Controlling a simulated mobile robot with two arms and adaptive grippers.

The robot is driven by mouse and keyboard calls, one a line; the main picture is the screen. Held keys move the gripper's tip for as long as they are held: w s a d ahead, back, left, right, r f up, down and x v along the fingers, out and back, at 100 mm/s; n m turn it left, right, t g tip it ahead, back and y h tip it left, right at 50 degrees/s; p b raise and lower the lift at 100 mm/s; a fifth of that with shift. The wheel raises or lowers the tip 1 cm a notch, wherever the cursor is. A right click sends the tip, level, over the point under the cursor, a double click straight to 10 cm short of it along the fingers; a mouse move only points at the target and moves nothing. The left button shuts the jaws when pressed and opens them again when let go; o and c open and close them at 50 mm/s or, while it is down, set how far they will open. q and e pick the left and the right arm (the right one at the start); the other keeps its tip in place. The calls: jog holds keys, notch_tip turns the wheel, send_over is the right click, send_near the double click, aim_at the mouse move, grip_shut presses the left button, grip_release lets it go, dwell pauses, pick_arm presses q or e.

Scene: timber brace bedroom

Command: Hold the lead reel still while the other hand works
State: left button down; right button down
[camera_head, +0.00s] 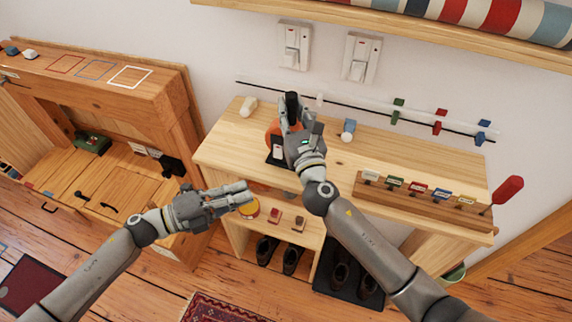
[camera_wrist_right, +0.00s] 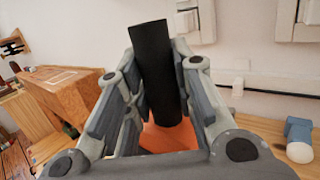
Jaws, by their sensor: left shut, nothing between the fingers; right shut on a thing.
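The lead reel shows as an orange body (camera_head: 272,129) with a black upright handle (camera_head: 292,102), standing toward the back of the wooden bench. My right gripper (camera_head: 289,114) is shut on the black handle from above. In the right wrist view the handle (camera_wrist_right: 152,70) stands between both fingers, slightly tilted, with the orange body (camera_wrist_right: 170,137) below it. The gripper hides much of the reel. My left gripper (camera_head: 249,192) is shut and empty, in front of the bench and lower left of the reel, apart from it.
A black-and-white device (camera_head: 277,152) lies beside the reel. A blue-and-white piece (camera_head: 348,130) and a cream piece (camera_head: 248,106) are on the bench. A rack with coloured labels (camera_head: 416,190) and a red-handled tool (camera_head: 508,189) are at right. Wall switches (camera_head: 295,45) are behind.

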pick_arm(q)
jog(key=shift+w+a+x, duration=0.2)
jog(key=shift+w+x, duration=0.2)
jog(key=shift+x, duration=1.75)
jog(key=shift+w+a+x, duration=0.2)
jog(key=shift+w+x, duration=0.25)
jog(key=shift+x, duration=1.7)
jog(key=shift+w+a+x, duration=0.2)
jog(key=shift+w+x, duration=0.2)
jog(key=shift+x, duration=1.75)
jog(key=shift+w, duration=0.1)
jog(key=shift+w+d, duration=0.25)
jog(key=shift+w, duration=0.7)
pick_arm(e)
jog(key=shift+s+a, duration=0.1)
pick_arm(q)
jog(key=shift+s, duration=0.1)
pick_arm(e)
jog(key=shift+f, duration=0.2)
pick_arm(q)
jog(key=s+d+v, duration=0.1)
jog(key=s+v, duration=0.1)
jog(key=v, duration=1.1)
jog(key=shift+s+d, duration=0.25)
jog(key=shift+s, duration=0.15)
